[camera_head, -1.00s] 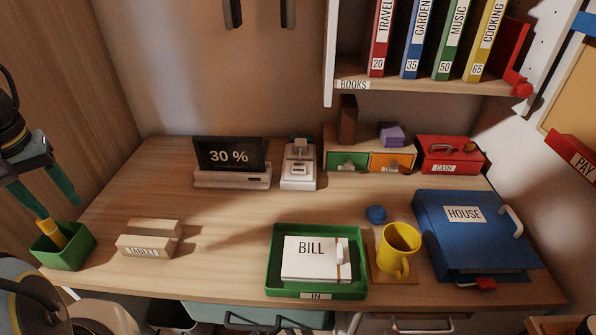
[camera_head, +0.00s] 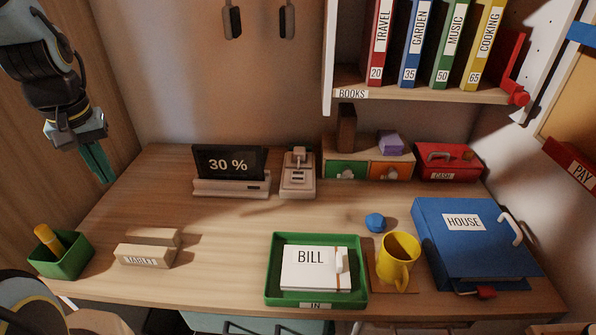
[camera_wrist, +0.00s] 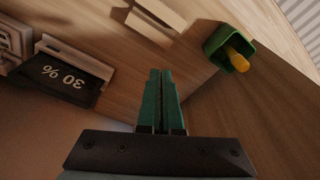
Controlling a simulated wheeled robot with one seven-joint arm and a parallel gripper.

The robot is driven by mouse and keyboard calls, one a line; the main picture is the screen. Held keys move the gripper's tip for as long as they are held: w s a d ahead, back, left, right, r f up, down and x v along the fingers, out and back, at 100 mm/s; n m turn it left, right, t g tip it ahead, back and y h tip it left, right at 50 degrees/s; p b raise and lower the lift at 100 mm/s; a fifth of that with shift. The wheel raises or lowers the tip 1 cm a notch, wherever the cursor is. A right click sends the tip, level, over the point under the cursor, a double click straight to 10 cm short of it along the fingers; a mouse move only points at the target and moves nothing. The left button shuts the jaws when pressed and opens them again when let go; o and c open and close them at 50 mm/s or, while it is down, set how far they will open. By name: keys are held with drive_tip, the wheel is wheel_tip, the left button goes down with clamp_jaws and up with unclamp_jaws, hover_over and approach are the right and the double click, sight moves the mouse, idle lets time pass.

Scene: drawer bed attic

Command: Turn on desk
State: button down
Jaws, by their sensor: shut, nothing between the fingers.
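The wooden desk (camera_head: 215,225) fills the middle of the head view. A dark display reading "30 %" (camera_head: 229,162) stands in a light stand at its back left, and it also shows in the wrist view (camera_wrist: 66,78). A light device with a lever-like top (camera_head: 298,175) stands just right of the display. My gripper (camera_head: 104,175) is shut and empty, pointing down above the desk's left edge, apart from everything. Its green fingers (camera_wrist: 160,75) are together in the wrist view. I cannot tell which part switches the desk on.
A green cup with a yellow item (camera_head: 65,262) and a tablet holder (camera_head: 145,255) stand on the left. A green tray (camera_head: 275,300), yellow mug (camera_head: 397,258), blue binder (camera_head: 440,235) and red cash box (camera_head: 450,172) stand on the right. The middle left is clear.

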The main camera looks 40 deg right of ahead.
drive_tip(key=w+d+m, duration=0.2)
drive_tip(key=d, duration=1.2)
drive_tip(key=m+h, duration=0.2)
drive_tip(key=m, duration=0.2)
hover_over(298, 179)
drive_tip(key=s+a, duration=0.2)
drive_tip(key=f, duration=0.2)
drive_tip(key=shift+w+d+r, duration=0.1)
drive_tip(key=shift+d, duration=0.15)
drive_tip(key=shift+y, duration=0.3)
drive_tip(key=p+x, duration=0.1)
drive_tip(key=x, duration=0.3)
drive_tip(key=p+x, duration=0.2)
drive_tip(key=x, duration=0.2)
drive_tip(key=p+x, duration=0.1)
drive_tip(key=x, duration=0.3)
drive_tip(key=shift+s+a+f+p, duration=0.25)
drive_tip(key=shift+a+p, duration=0.05)
drive_tip(key=shift+f, duration=0.75)
